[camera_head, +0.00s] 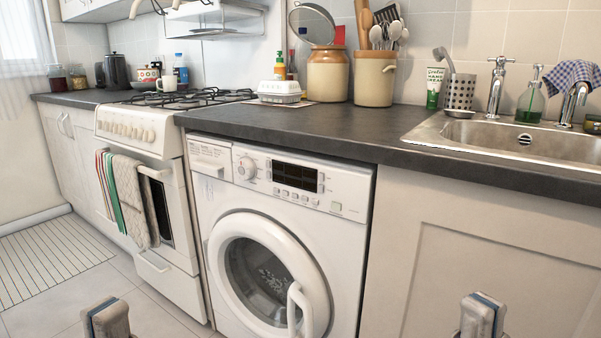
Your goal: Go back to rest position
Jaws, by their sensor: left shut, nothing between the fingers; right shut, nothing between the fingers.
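My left gripper (108,318) shows at the bottom edge, left of the middle, over the tiled floor. It is shut and empty. My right gripper (481,316) shows at the bottom edge on the right, in front of the cupboard door. It is also shut and empty. Only the upper ends of both grippers are in view; the arms are hidden below the frame. Neither gripper appears to hold or touch anything.
A white washing machine (276,214) with its round door (268,277) closed stands under the dark counter (285,124). A cooker (150,190) with towels on its handle stands to its left. A cupboard (484,262) and sink (530,142) are right. A striped mat (52,262) lies on the floor.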

